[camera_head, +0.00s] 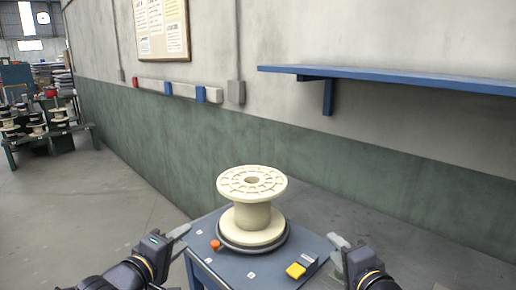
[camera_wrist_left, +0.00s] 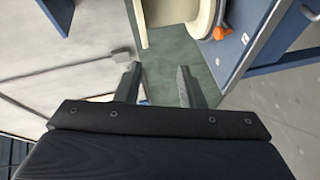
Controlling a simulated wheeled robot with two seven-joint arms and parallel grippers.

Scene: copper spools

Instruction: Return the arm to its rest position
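My left gripper (camera_head: 180,240) is at the left front of the blue table, apart from the spool. In the left wrist view its two fingers (camera_wrist_left: 158,80) stand apart with nothing between them. My right gripper (camera_head: 337,253) is at the table's right side; its fingers look spread and empty. An empty cream spool (camera_head: 252,186) stands upright on a dark round base (camera_head: 254,247) on the blue table. Part of the spool (camera_wrist_left: 205,20) also shows at the top of the left wrist view.
A blue shelf (camera_head: 400,80) juts from the wall above right. Racks with several spools (camera_head: 38,130) stand far left. The floor (camera_head: 100,200) between is clear.

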